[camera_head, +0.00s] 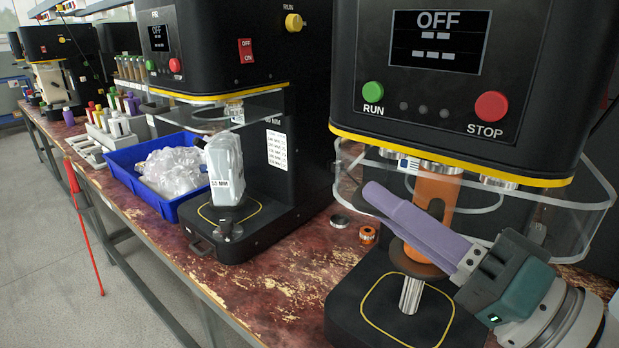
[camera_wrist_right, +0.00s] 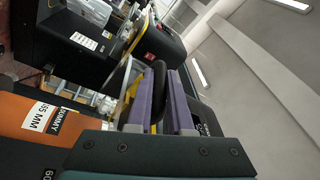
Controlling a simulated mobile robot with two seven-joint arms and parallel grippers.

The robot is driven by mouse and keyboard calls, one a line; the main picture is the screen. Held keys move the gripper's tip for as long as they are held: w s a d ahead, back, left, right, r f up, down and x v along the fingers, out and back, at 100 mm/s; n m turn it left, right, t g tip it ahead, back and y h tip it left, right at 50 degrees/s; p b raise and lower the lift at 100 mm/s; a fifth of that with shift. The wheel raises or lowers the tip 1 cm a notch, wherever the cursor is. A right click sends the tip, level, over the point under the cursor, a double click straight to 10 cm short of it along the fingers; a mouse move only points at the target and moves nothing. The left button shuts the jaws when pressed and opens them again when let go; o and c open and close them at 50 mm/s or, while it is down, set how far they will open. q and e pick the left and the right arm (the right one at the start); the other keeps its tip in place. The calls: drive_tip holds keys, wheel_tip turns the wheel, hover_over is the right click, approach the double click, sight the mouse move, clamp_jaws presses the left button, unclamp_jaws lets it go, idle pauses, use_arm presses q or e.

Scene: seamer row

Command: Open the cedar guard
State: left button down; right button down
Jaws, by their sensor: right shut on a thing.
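The nearest seamer (camera_head: 430,95) has a clear curved guard (camera_head: 575,218) around the space under its black head. Its tree name is not readable in the head view. My right gripper (camera_head: 375,197), with purple fingers, reaches across the front of this guard from the lower right and is shut on it. An orange dummy (camera_head: 434,190) marked 65 MM stands behind the fingers, under the head. My left gripper is out of view.
The seamer's screen (camera_head: 437,40) reads OFF. Two small rings (camera_head: 367,235) lie on the bench.

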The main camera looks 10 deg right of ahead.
drive_tip(key=s+d+n+g+y+b, duration=0.1)
drive_tip(key=s+d+n+g+y, duration=0.3)
drive_tip(key=s, duration=0.6)
drive_tip(key=shift+s+d+g+y, duration=0.15)
drive_tip(key=shift+d+g+y, duration=0.2)
drive_tip(key=shift+y, duration=0.45)
drive_tip(key=c, duration=1.1)
unclamp_jaws()
drive_tip(key=v, duration=1)
drive_tip(key=shift+b, duration=0.4)
drive_tip(key=shift+a, duration=0.15)
